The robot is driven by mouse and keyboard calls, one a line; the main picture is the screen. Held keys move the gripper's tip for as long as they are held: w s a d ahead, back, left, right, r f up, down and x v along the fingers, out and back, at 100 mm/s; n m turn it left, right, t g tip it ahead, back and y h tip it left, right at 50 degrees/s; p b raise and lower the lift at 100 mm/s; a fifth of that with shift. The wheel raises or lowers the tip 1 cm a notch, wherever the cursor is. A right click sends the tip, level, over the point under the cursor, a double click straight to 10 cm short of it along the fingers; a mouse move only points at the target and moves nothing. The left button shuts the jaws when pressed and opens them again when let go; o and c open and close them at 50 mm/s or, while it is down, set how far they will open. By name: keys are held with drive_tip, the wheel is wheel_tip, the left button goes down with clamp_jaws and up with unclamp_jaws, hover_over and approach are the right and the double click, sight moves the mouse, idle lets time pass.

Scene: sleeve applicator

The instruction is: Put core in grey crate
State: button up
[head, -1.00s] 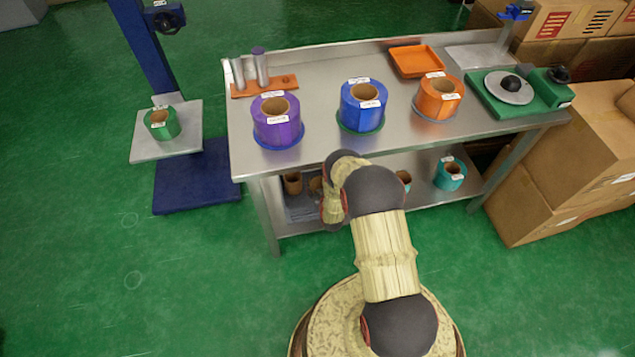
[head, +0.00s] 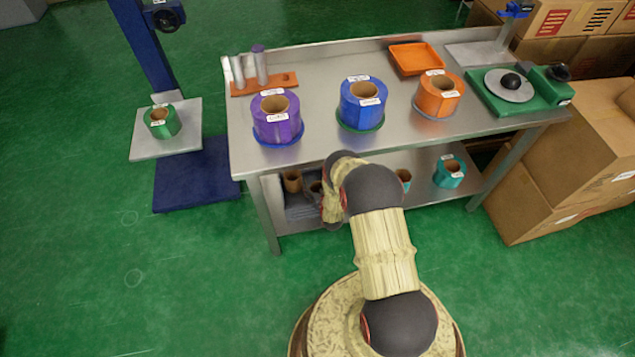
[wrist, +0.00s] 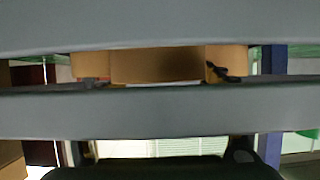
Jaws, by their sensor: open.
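The grey crate (head: 300,212) sits on the lower shelf at the left, partly hidden by the table edge and my arm. A brown cardboard core (head: 292,181) stands upright at the crate's back left. Another brown core (head: 316,187) shows close beside my arm, partly covered; I cannot tell whether it is inside the crate. My gripper is hidden behind my own wrist in the head view. In the wrist view my gripper (wrist: 160,155) shows as a dark body at the bottom with its fingers wide apart, nothing visible between them.
The steel table (head: 330,140) overhangs the shelf. On top stand purple (head: 277,125), blue (head: 362,108) and orange (head: 438,100) rolls. A teal roll (head: 449,175) is on the shelf. Two grey horizontal bands cross the wrist view.

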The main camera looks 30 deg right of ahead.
drive_tip(key=p+v, duration=0.2)
drive_tip(key=v, duration=0.4)
drive_tip(key=r+p+v, duration=0.1)
drive_tip(key=p+v, duration=0.1)
drive_tip(key=v, duration=0.4)
drive_tip(key=shift+r+p, duration=0.2)
drive_tip(key=shift+p, duration=0.1)
